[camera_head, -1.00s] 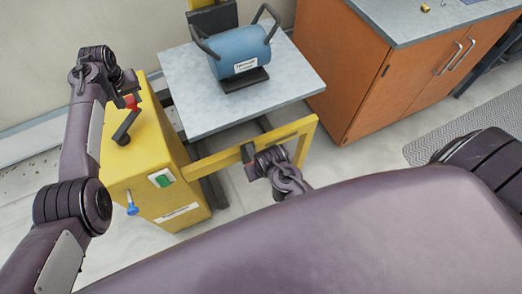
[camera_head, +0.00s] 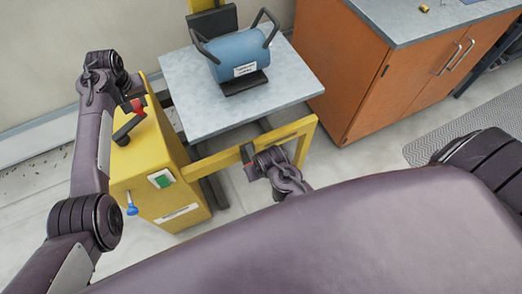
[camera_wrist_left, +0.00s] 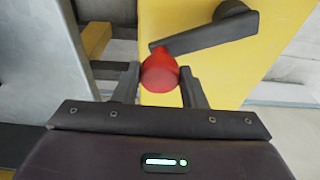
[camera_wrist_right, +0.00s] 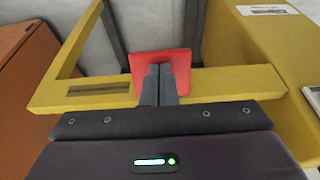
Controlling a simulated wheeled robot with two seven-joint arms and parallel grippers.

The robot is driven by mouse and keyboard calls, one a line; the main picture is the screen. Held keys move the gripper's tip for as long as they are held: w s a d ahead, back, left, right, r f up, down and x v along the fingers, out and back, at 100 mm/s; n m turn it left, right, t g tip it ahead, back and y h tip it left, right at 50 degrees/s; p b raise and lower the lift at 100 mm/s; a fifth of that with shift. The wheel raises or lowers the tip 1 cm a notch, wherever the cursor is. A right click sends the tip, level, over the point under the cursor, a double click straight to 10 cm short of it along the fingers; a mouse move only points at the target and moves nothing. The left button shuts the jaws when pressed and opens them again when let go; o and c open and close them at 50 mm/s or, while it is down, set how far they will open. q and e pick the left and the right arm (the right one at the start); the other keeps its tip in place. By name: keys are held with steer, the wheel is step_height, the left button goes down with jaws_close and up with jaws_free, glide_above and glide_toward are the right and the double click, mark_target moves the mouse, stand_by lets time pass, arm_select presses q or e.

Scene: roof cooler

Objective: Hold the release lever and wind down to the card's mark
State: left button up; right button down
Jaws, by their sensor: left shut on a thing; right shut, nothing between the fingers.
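My left gripper (camera_head: 133,88) is shut on the red knob (camera_wrist_left: 160,72) of the dark crank arm (camera_wrist_left: 205,35), on the yellow cabinet (camera_head: 150,165). My right gripper (camera_wrist_right: 160,85) is shut and empty. Its fingertips are in front of the red lever plate (camera_wrist_right: 182,62) at the yellow frame bar (camera_wrist_right: 225,82); I cannot tell whether they touch it. The grey platform (camera_head: 190,105) bears a blue drum (camera_head: 238,55) with two dark handles and a white label. I cannot make out the card or its mark.
A green-and-white switch (camera_head: 161,178) and a blue knob (camera_head: 131,209) are on the cabinet. An orange cupboard (camera_head: 345,75) with a grey top stands just right of the platform. Bare floor shows between the frame and the cupboard.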

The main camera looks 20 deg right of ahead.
arm_select(q)
steer(key=shift+s+a+f, duration=0.1)
steer(key=shift+s+f, duration=0.05)
steer(key=shift+f, duration=0.05)
steer(key=shift+s+d, duration=0.3)
steer(key=shift+s, duration=0.65)
steer(key=shift+s+d+f, duration=0.1)
steer(key=shift+s, duration=0.85)
